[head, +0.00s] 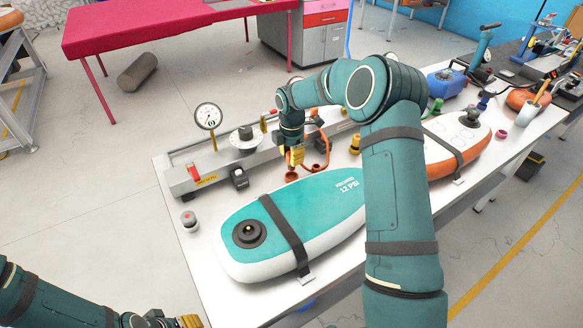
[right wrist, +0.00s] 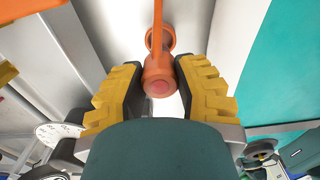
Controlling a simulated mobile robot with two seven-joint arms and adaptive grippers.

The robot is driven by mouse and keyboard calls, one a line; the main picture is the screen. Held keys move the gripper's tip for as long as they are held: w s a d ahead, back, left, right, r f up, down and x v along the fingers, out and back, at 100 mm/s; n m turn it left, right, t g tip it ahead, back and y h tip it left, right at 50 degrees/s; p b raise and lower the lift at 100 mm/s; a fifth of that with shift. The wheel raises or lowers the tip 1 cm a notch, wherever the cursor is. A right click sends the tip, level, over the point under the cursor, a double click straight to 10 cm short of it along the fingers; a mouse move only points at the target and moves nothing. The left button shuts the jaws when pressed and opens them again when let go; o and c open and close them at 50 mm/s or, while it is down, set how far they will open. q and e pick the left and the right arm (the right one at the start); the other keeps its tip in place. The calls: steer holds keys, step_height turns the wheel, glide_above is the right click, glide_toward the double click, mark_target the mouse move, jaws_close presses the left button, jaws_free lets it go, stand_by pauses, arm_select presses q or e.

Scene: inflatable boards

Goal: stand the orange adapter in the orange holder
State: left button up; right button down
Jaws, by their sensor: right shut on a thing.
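An orange line runs up from the adapter's area in that view. The orange holder's rounded rim (right wrist: 170,38) shows just beyond the adapter; whether they touch I cannot tell.
A teal and white board (head: 320,205) lies in front of the holder. Behind stands a grey rail (head: 190,178) with a dial gauge (head: 208,116). An orange hose (head: 324,150) loops close to the right gripper. A yellow fitting (head: 355,145) stands to the right.

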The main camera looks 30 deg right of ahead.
steer(key=shift+f, duration=2.15)
steer(key=shift+b, duration=0.3)
steer(key=shift+f, duration=0.2)
steer(key=c, duration=0.7)
jaws_free()
steer(key=shift+c, duration=0.2)
steer(key=shift+r, duration=0.15)
step_height(320, 180, up, 12)
steer(key=shift+r+p, duration=0.1)
steer(key=shift+p, duration=0.9)
